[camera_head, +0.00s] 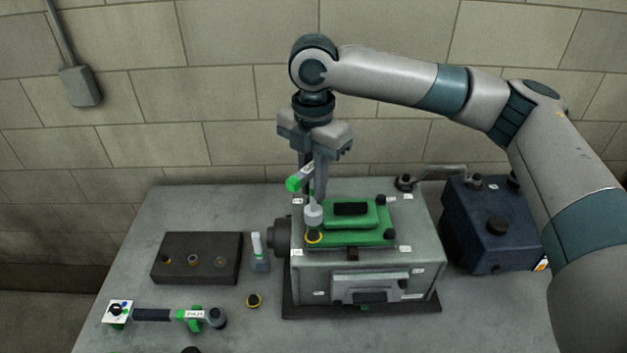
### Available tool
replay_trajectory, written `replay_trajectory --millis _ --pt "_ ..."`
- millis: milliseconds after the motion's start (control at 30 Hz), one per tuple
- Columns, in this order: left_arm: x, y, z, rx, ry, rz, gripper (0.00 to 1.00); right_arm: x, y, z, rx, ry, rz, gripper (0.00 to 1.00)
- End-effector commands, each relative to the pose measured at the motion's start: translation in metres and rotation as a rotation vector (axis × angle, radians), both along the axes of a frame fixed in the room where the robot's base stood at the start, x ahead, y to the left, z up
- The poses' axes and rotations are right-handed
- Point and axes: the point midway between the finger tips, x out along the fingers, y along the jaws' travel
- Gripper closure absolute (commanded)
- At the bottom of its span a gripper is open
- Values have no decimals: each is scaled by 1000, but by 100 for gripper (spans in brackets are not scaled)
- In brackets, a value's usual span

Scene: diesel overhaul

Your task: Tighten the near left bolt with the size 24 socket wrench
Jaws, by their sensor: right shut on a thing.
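My right gripper (314,184) points down over the left side of the green cover (360,238) on the grey engine block (312,275). It is shut on a green-and-grey tool (293,184) with a small white label. A wrench with a dark handle (152,315), green part and label seemingly reading 24 lies on the table at the front left. My left gripper is not in view.
A small white-topped bottle (257,250) stands beside the block. A dark blue box (490,237) stands at the right. The table's (135,250) left part has free room.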

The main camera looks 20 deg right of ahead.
Motion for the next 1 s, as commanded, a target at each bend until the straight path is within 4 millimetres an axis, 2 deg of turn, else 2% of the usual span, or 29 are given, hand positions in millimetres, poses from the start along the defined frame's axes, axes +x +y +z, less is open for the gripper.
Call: replay_trajectory --millis 167,300,433,1000 --pt "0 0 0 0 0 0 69 0 0 -3 0 0 170 100" --pt "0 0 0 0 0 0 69 0 0 -22 0 2 168 100" --pt "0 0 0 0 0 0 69 0 0 -31 1 1 166 100" --pt "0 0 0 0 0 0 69 0 0 -37 0 0 164 100"
